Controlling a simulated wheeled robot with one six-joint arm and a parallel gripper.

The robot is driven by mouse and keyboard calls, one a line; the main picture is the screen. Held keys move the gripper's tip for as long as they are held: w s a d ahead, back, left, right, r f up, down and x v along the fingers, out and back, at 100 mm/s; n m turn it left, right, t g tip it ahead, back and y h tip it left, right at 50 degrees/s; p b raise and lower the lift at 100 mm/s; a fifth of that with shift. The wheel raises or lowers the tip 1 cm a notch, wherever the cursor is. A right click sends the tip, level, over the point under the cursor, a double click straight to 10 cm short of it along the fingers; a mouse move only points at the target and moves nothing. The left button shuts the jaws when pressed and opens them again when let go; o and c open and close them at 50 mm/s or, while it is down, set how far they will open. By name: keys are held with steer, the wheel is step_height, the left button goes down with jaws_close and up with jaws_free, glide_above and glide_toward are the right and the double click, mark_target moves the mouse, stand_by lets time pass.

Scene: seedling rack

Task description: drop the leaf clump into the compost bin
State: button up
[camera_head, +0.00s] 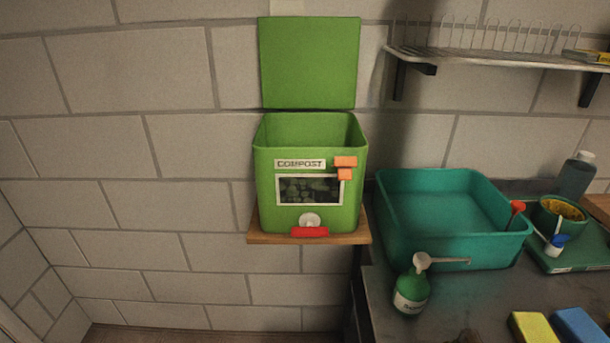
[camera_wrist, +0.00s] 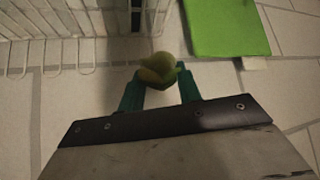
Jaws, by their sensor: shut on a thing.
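The green compost bin (camera_head: 265,190) stands on a small wooden shelf against the wall in the head view. Its lid (camera_head: 309,62) is up against the wall, so the top is open. The lid also shows in the wrist view (camera_wrist: 228,27) at the top right. My gripper (camera_wrist: 160,84) is shut on the leaf clump (camera_wrist: 157,70), a yellow-green rounded bundle between the teal fingers. The bin's body is not seen in the wrist view. My gripper and the clump are not seen in the head view.
A wire rack (camera_head: 500,57) is on the wall at the right, and it shows at the wrist view's top left (camera_wrist: 62,38). The wall left of the bin is clear.

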steer(key=shift+a, duration=0.15)
steer(key=s+a+f+n+y, duration=0.1)
steer(key=a+f, duration=0.3)
steer(key=a, duration=0.3)
steer(key=s+a+f+n, duration=0.1)
steer(key=s+a+f, duration=0.1)
steer(key=a+f, duration=0.4)
steer(key=a+f+m, duration=0.1)
steer(key=a+f, duration=0.2)
steer(key=f, duration=0.5)
steer(key=s+a+f+m+h, duration=0.1)
steer(key=a+f, duration=0.3)
steer(key=f, duration=0.4)
steer(key=shift+a+f, duration=0.2)
steer(key=shift+f, duration=0.15)
steer(key=o, duration=1)
steer(key=shift+o, duration=0.2)
